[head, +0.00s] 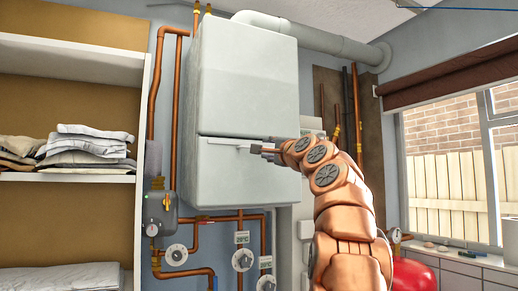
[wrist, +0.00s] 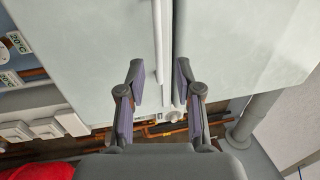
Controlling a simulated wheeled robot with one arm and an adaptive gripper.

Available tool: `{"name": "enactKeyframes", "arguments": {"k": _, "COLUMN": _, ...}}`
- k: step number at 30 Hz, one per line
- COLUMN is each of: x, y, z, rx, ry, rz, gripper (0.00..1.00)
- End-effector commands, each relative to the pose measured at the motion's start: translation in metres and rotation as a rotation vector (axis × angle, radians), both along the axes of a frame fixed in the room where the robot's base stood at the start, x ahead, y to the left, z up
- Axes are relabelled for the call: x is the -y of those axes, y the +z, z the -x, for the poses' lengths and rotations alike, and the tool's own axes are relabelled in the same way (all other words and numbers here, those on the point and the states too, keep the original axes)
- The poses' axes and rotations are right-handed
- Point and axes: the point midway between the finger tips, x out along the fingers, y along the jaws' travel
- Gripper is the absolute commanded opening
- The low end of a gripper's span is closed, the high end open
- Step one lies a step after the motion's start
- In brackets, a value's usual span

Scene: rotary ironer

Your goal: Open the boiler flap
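The pale grey boiler (head: 248,75) hangs on the wall in the head view. Its flap (head: 235,180) is the lower front panel, and it looks shut, with a thin dark seam along its upper edge. A white bar handle (head: 228,141) runs sideways near that edge. My gripper (head: 268,148) is at the right part of the handle. In the wrist view, the flap (wrist: 90,50) is left of the dark seam. The handle (wrist: 159,40) runs down the picture between the spread fingers of my gripper (wrist: 159,70). I cannot tell whether either finger touches it.
Copper pipes and valve dials (head: 242,260) are below the boiler. Shelves with folded cloths (head: 88,145) stand at the left. A red rounded object (head: 414,275) and a counter (head: 465,262) under the window are at the right. The space before the flap looks clear.

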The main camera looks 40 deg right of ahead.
Motion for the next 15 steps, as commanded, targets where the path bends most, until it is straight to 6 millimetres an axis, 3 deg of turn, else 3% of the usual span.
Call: {"name": "enactKeyframes", "arguments": {"k": 15, "x": 0.018, "y": 0.009, "z": -0.050, "rx": -0.007, "ry": 0.001, "rz": -0.001, "gripper": 0.34}}
